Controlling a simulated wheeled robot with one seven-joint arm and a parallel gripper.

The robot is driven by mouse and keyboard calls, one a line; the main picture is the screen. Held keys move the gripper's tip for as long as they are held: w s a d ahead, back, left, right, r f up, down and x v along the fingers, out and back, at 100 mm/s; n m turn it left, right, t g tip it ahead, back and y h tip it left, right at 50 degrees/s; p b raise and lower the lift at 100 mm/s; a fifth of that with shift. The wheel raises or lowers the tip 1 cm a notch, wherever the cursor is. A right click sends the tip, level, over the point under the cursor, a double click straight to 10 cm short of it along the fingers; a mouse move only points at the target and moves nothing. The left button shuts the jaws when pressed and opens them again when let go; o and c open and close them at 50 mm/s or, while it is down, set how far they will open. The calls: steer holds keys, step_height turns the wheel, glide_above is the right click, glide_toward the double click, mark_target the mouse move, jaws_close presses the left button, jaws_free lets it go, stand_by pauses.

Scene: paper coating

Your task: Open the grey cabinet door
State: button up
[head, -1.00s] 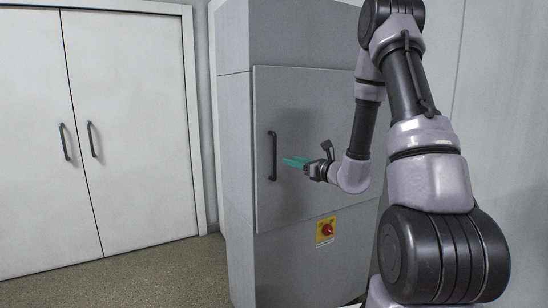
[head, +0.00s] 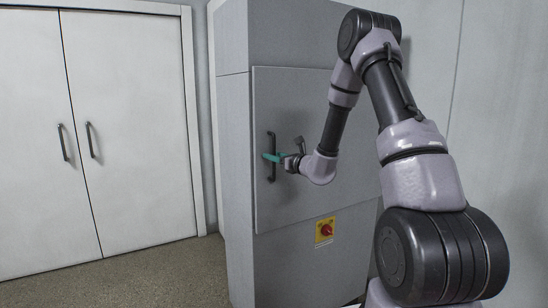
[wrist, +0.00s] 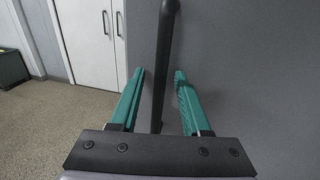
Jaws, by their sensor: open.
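The grey cabinet door (head: 300,110) is shut on the front of a tall grey cabinet (head: 235,150). Its dark vertical handle (head: 272,168) is near the door's left edge. My gripper (head: 268,157) is at the handle, about its middle. In the wrist view, the two green fingers of my gripper (wrist: 160,78) are apart, with the handle (wrist: 160,60) running between them. The fingers look clear of the handle on both sides. How deep the handle sits between them is hard to tell.
A red switch on a yellow plate (head: 325,230) is below the door. White double doors (head: 125,130) with dark handles stand to the left. The speckled floor (head: 150,275) before the cabinet is clear. A grey wall (head: 500,120) is at the right.

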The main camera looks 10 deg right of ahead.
jaws_close()
stand_by(1.4)
